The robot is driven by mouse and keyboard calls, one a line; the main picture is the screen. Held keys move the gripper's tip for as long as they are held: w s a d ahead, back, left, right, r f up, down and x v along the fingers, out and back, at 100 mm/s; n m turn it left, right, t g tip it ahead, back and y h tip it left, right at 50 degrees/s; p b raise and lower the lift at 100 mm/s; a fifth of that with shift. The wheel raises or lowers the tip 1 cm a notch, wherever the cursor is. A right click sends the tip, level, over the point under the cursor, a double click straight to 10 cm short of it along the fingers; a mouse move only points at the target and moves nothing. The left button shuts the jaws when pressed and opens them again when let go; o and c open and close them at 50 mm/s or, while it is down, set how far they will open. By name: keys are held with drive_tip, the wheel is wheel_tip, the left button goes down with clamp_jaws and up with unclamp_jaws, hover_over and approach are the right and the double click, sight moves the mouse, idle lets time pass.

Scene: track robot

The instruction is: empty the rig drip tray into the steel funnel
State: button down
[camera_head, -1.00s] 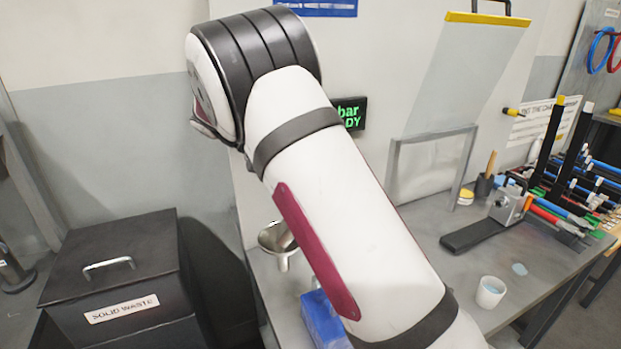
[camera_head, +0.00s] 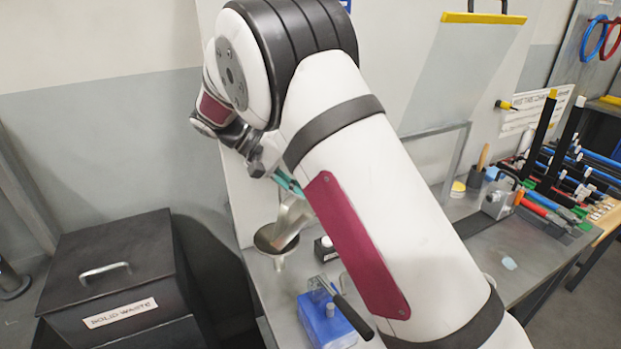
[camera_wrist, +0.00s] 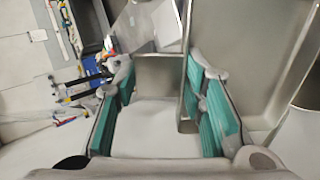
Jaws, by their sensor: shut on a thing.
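My gripper (camera_head: 284,182), with teal finger pads, shows just left of my forearm in the head view. It is shut on the steel drip tray (camera_head: 291,217), which hangs steeply tilted below it. The tray's lower end is at the mouth of the steel funnel (camera_head: 266,243); I cannot tell whether it touches the rim. In the wrist view the tray (camera_wrist: 254,62) lies between and to the right of the fingers (camera_wrist: 160,76). Any liquid in the tray or pouring from it cannot be made out. My arm hides part of the bench beside the tray.
A blue box (camera_head: 318,326) with a dark-handled tool (camera_head: 345,308) stands in front of the funnel. A black solid waste bin (camera_head: 110,265) stands at left. A clamp block (camera_head: 497,203) and coloured tools lie at the bench's right. A clear panel (camera_head: 462,75) stands behind.

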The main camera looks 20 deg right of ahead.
drive_tip(key=shift+s+d+r, duration=0.1)
drive_tip(key=shift+s+d, duration=0.1)
drive_tip(key=shift+d, duration=0.1)
drive_tip(key=shift+s+d+f+t+y+p, duration=0.8)
drive_tip(key=shift+d+f+t+y+p, duration=1.45)
drive_tip(key=shift+f+y+p, duration=2.25)
drive_tip(key=shift+g+y, duration=0.5)
drive_tip(key=shift+g, duration=0.05)
drive_tip(key=shift+d+r+b, duration=0.2)
drive_tip(key=shift+r, duration=1.25)
drive_tip(key=shift+d+r+b, duration=0.2)
drive_tip(key=shift+r, duration=1.25)
